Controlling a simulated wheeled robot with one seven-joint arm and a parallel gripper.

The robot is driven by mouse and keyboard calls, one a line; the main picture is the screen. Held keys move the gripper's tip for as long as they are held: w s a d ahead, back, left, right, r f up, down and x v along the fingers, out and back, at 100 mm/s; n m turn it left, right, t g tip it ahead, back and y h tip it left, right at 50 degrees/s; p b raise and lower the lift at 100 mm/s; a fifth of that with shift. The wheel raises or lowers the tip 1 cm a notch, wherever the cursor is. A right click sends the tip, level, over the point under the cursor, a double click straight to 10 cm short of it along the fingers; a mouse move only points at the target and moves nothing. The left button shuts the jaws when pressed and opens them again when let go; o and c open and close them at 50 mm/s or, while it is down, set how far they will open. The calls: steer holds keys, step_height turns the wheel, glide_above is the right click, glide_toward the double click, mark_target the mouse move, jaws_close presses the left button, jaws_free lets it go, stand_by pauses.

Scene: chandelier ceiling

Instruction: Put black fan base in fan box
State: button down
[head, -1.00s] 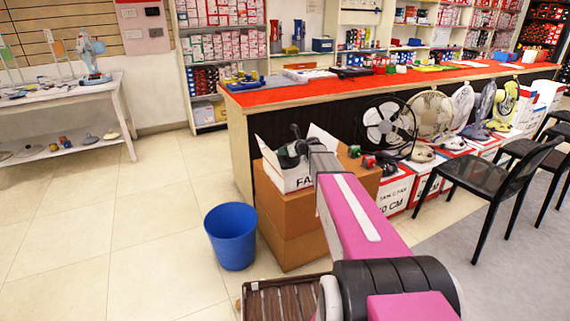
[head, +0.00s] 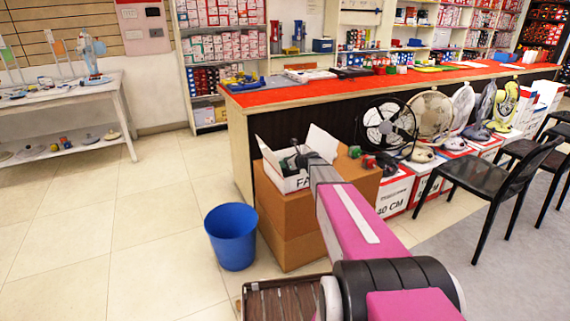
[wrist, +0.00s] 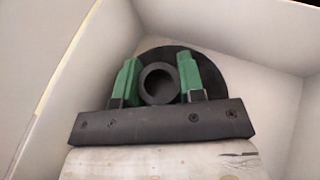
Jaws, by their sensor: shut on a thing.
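The white fan box (head: 284,181) stands open on brown cartons at the front of the counter, its flaps up. My gripper (head: 294,160) is down in its opening. In the wrist view my gripper (wrist: 159,82) has its two green fingers shut on the upright tube of the black fan base (wrist: 159,70). The base's round black disc shows behind and beside the fingers. White box walls surround the base on the sides and back. I cannot tell whether the base touches the box floor. In the head view the base is mostly hidden by the box and gripper.
Brown cartons (head: 283,212) support the box. A blue bin (head: 231,237) stands on the floor to the left. Several fans (head: 432,116) stand on boxes along the counter (head: 300,97) to the right. A black chair (head: 500,175) is further right.

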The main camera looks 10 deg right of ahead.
steer(key=c, duration=0.7)
jaws_free()
steer(key=shift+r, duration=0.15)
steer(key=v, duration=0.7)
steer(key=shift+s+d+r, duration=0.1)
steer(key=shift+s+d, duration=0.05)
steer(key=shift+s, duration=0.05)
